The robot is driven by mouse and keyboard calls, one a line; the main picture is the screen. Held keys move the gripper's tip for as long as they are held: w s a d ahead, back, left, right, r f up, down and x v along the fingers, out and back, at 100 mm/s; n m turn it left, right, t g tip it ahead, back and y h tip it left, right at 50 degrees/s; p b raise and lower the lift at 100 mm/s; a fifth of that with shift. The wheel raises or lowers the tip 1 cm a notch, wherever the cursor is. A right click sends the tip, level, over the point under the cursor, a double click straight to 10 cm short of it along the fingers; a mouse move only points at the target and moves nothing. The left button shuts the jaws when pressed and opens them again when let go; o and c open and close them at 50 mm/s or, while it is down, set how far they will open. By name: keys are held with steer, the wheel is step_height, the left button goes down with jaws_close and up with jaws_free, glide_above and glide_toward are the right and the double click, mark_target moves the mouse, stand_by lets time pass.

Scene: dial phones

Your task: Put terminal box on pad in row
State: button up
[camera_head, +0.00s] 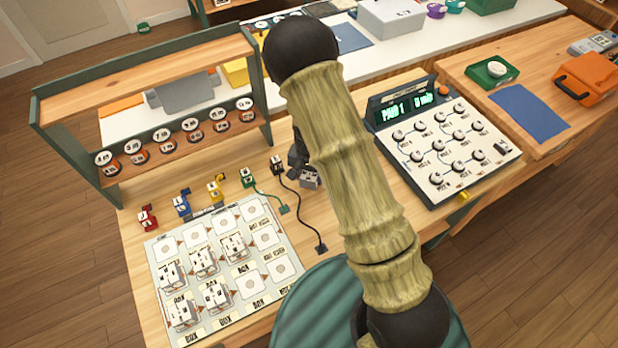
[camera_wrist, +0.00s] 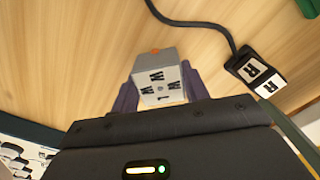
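A grey terminal box (camera_wrist: 158,85) with dark letters and an orange spot sits between the two dark fingers of my gripper (camera_wrist: 160,92) in the wrist view. The fingers lie against its sides. In the head view the box (camera_head: 309,180) shows beside my arm, at or just above the wooden bench; my gripper (camera_head: 298,158) is partly hidden there by the arm. A pale board (camera_head: 205,330) with rows of pads lies at the lower left. Several similar boxes stand on its left and middle pads. Bare pads include one upper left (camera_head: 165,250) and one lower right (camera_head: 281,269).
Red (camera_head: 147,218), blue (camera_head: 181,206), yellow (camera_head: 216,189) and green (camera_head: 247,177) connectors stand behind the board. A black cable plug (camera_wrist: 255,70) lies near the box. A shelf with round dials (camera_head: 190,125) is at the back left. A keypad console (camera_head: 440,150) is at right.

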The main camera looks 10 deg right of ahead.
mark_target(310, 174)
steer(key=shift+c, duration=0.4)
steer(key=shift+r, duration=0.3)
step_height(310, 174, up, 10)
steer(key=shift+f, duration=0.25)
steer(key=shift+w, duration=0.1)
